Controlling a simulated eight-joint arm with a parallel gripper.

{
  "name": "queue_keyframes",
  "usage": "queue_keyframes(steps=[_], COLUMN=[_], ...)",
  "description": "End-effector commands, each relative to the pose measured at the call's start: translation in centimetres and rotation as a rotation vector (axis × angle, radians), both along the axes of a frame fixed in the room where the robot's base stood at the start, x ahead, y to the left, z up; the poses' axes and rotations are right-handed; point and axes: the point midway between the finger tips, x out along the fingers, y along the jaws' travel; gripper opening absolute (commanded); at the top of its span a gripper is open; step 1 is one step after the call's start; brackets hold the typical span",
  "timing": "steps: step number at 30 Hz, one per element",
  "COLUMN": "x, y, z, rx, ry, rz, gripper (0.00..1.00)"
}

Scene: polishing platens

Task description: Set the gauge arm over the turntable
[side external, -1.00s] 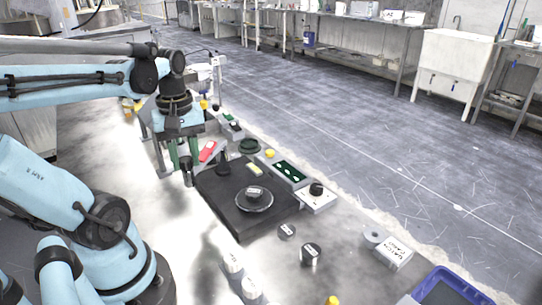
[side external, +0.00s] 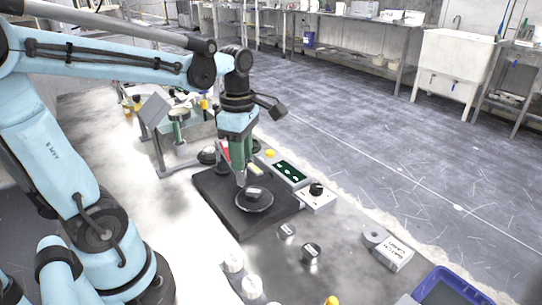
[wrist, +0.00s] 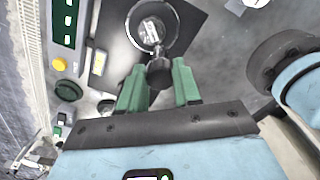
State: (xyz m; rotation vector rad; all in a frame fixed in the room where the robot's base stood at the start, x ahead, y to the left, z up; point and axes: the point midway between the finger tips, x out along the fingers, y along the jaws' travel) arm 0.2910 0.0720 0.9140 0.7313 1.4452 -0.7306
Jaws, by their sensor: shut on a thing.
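The turntable (side external: 262,207) is a small round disc with a pale rim on a black square base (side external: 225,212); a small labelled piece (side external: 253,193) sits on it. It also shows at the top of the wrist view (wrist: 134,32). My gripper (side external: 240,180) points down just above the turntable's far-left side. In the wrist view its green fingers (wrist: 159,85) are closed around a dark rounded knob (wrist: 159,72), apparently the gauge arm's end. The knob lies beside the turntable's near rim in that view. The rest of the gauge arm is mostly hidden by the fingers.
A dark cylinder (side external: 310,252), white-topped containers (side external: 233,262), a labelled box (side external: 393,253) and a blue bin (side external: 440,289) stand nearer the front.

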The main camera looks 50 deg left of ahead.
Motion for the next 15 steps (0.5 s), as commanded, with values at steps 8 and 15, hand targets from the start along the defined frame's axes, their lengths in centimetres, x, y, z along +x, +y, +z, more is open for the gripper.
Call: queue_keyframes(steps=[8,15], x=[1.9,2.4], y=[-0.2,-0.2], z=[0.0,0.0], rx=[-0.003,-0.002], ry=[0.000,-0.001], rz=[0.125,0.166], gripper=[0.00,0.00])
